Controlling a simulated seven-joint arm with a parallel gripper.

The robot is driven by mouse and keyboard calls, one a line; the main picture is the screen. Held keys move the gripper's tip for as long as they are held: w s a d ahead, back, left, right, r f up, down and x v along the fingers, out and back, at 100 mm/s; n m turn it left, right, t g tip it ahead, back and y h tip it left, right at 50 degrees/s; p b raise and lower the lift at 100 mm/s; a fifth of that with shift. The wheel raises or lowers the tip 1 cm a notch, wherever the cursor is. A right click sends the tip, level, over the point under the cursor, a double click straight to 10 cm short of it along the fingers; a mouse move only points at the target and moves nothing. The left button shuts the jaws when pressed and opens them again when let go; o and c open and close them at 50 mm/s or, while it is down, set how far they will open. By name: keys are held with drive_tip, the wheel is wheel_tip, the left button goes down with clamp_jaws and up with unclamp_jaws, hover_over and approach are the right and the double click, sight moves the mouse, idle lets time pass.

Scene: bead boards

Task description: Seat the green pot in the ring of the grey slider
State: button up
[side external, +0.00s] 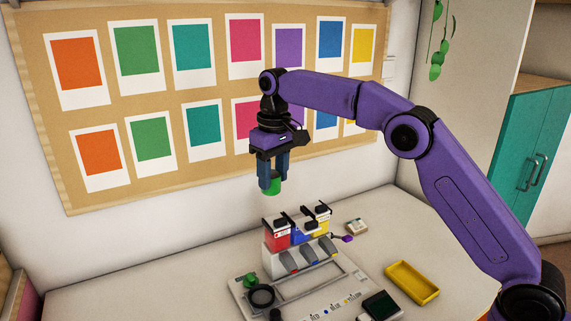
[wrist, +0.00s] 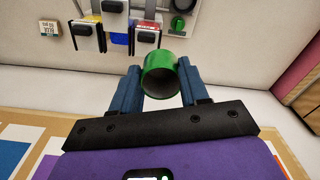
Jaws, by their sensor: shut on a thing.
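The green pot (side external: 273,187) is an open cylinder held between the blue fingers of my gripper (side external: 271,180), high above the table. In the wrist view, the pot (wrist: 157,60) sits between the two fingertips (wrist: 160,82), with its open end facing the camera. A dark grey ring (side external: 261,296), which looks like the slider's ring, lies on the pale board (side external: 310,300) well below the pot. The ring is partly cut off at the top edge of the wrist view (wrist: 183,5).
A dispenser with red, blue and yellow boxes (side external: 277,236) stands at the back of the board, below my gripper. A small green piece (side external: 249,281) is beside the ring. A yellow tray (side external: 411,282) and a dark green-topped box (side external: 382,306) lie at right. The table's left side is clear.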

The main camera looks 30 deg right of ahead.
drive_tip(key=s+a+n, duration=0.1)
drive_tip(key=s+a, duration=0.4)
drive_tip(key=a, duration=0.1)
drive_tip(key=shift+s+f, duration=0.1)
drive_tip(key=shift+f, duration=12)
drive_tip(key=shift+f, duration=0.95)
drive_tip(key=o, duration=1.6)
drive_tip(key=shift+c, duration=0.2)
wheel_tip(320, 180, up, 7)
